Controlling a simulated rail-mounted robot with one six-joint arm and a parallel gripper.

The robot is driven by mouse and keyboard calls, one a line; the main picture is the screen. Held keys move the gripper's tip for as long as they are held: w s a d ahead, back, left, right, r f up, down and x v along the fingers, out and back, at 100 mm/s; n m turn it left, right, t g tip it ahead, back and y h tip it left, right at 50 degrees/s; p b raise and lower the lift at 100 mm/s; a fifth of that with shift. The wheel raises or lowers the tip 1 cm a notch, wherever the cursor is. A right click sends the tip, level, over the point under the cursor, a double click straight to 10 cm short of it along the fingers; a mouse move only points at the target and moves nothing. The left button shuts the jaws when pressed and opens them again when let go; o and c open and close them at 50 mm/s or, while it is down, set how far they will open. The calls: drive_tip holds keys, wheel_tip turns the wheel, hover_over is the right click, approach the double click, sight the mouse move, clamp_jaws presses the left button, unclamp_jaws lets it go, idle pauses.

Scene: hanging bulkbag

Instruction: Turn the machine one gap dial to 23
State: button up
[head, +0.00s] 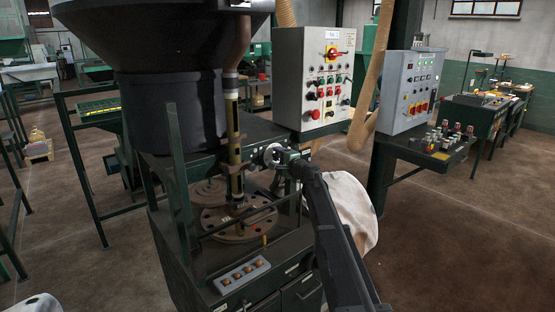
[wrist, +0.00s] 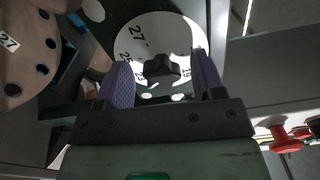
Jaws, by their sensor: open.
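The gap dial (wrist: 133,42) is a white disc with a black knob (wrist: 159,69) at its centre, in the wrist view. The numbers 27, 25 and 19 show on it; others are partly covered by the knob and fingers. No clear index mark shows, so I cannot tell its setting. My gripper (wrist: 162,66) is open, with one purple finger on each side of the knob and a visible gap to each. In the head view the dial (head: 271,154) is a small pale disc on the machine, with my gripper (head: 280,158) right at it.
A brown disc with holes (wrist: 28,50) and a tag reading 27 lies left of the dial. A red knob (wrist: 284,138) is at lower right. In the head view, control boxes (head: 314,60) stand behind, and a white sack (head: 352,205) hangs beside my arm.

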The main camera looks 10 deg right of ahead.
drive_tip(key=v, duration=1)
drive_tip(key=shift+s+d, duration=0.15)
drive_tip(key=shift+s, duration=0.05)
drive_tip(key=s+a+f+n+g, duration=0.2)
drive_tip(key=s+f+n+g, duration=0.15)
drive_tip(key=s, duration=0.35)
drive_tip(key=s+a+f+n+g+h, duration=0.1)
drive_tip(key=s+a+f+n+g, duration=0.2)
drive_tip(key=s, duration=0.4)
drive_tip(key=s+a+f+n+g, duration=0.1)
drive_tip(key=s+f+n+g, duration=0.25)
drive_tip(key=s+f, duration=0.2)
drive_tip(key=s+f+n+g+h, duration=0.1)
drive_tip(key=s+h, duration=0.3)
drive_tip(key=s, duration=0.8)
drive_tip(key=s+d+f+n+g+h, duration=0.1)
drive_tip(key=s+f+g+h, duration=0.3)
drive_tip(key=s, duration=0.9)
drive_tip(key=shift+s+n+g, duration=0.15)
drive_tip(key=shift+n+g, duration=0.15)
drive_tip(key=shift+n, duration=0.3)
